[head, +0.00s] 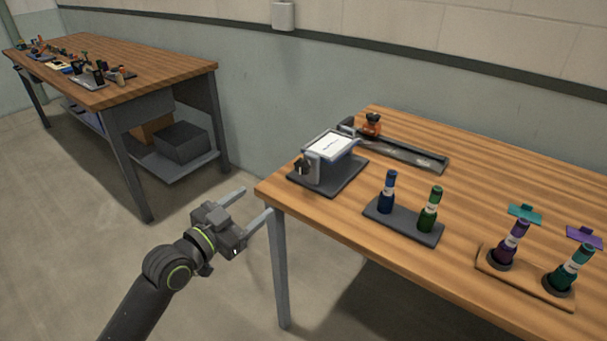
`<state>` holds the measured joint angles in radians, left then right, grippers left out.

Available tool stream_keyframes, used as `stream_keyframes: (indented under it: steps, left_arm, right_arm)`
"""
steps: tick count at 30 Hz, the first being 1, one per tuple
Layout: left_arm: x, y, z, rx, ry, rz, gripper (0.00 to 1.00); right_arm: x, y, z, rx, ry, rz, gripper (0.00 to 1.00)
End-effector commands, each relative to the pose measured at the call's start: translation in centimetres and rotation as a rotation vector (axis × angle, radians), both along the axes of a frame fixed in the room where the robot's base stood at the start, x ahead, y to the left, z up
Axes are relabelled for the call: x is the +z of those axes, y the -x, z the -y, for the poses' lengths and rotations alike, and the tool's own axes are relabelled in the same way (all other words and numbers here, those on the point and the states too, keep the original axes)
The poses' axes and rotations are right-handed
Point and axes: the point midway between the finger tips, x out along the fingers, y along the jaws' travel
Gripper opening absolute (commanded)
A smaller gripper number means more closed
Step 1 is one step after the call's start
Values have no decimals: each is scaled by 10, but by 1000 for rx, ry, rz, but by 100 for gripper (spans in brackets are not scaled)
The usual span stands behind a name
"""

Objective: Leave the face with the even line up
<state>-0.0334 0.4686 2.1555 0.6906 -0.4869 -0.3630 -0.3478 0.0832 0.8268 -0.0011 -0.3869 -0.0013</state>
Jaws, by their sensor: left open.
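A small device with a white top face (331,146) stands on a dark base plate (310,182) at the near left corner of the wooden table. A dark mark shows on the white face, too small to read as an even line or not. A dark tray (405,226) holds a blue bottle-like roller (387,193) and a green one (430,210), both upright. My left gripper (256,205) is open and empty, off the table's left edge, below and left of the device. My right gripper is not in view.
A wooden holder (525,282) at right carries a purple roller (510,243) and a teal one (570,268), both tilted, near teal and purple tabs. Another cluttered table (140,70) stands back left.

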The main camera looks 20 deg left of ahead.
Motion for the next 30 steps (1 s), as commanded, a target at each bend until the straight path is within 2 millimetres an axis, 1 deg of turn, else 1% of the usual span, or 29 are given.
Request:
stream_keyframes:
  steps: [5, 15, 21, 25, 30]
  left_arm:
    - [1, -26, 10, 0, 7, 1, 61]
    - [1, -95, 35, 1, 6, -2, 61]
    - [0, -130, 47, 0, 3, -2, 61]
    - [0, -145, 53, 0, 2, -3, 61]
    - [0, -156, 56, 1, 3, -2, 61]
  right_arm:
    - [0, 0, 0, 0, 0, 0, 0]
    - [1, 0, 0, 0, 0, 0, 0]
    - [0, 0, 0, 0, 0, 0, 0]
    - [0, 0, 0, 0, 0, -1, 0]
    - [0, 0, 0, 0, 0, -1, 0]
